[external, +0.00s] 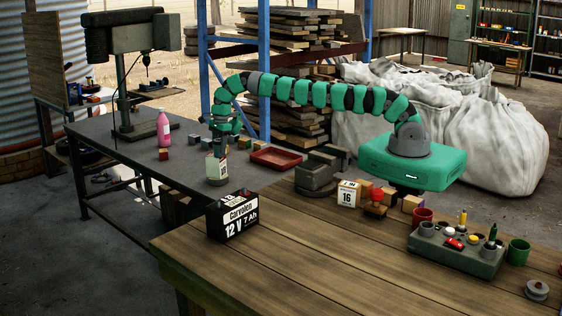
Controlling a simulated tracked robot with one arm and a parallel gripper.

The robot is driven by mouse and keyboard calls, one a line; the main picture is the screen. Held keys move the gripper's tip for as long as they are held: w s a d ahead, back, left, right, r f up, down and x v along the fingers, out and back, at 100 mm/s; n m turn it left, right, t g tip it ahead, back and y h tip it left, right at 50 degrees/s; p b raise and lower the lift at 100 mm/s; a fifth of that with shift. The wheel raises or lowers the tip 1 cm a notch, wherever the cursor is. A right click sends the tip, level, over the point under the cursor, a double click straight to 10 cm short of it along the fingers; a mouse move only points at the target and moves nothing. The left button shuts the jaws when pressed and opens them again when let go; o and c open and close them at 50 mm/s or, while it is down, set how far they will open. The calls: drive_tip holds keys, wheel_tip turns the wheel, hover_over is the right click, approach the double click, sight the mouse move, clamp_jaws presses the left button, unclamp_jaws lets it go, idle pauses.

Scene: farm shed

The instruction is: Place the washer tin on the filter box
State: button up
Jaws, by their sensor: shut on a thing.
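My gripper (217,150) points down over the dark bench at the left and is shut on a small pale thing. This pale, white-labelled thing, which I take as the washer tin (216,168), is upright under the fingers. A grey rounded shape shows just below it; I cannot tell if the two touch. No filter box is clearly marked. A white-faced box with "16" (347,194) stands on the wooden bench, but I cannot tell if it is the filter box.
A black 12 V battery (232,216) stands in front of my gripper. A pink bottle (163,128) stands to the left, a red tray (276,158) to the right. A grey vise (318,173) and a grey organiser (455,250) are farther right. The front wooden planks are clear.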

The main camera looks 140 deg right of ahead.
sight(219, 140)
drive_tip(key=shift+f, duration=0.25)
drive_tip(key=o, duration=1)
drive_tip(key=shift+r, duration=0.1)
drive_tip(key=r, duration=0.6)
drive_tip(key=shift+s+r, duration=0.35)
drive_tip(key=shift+s, duration=0.05)
drive_tip(key=shift+s+a+r+p, duration=0.15)
drive_tip(key=shift+r+p, duration=0.55)
drive_tip(key=shift+r, duration=0.65)
drive_tip(key=shift+s+a+r+p, duration=0.15)
drive_tip(key=shift+r+p, duration=0.5)
drive_tip(key=shift+r, duration=0.7)
drive_tip(key=shift+d, duration=0.1)
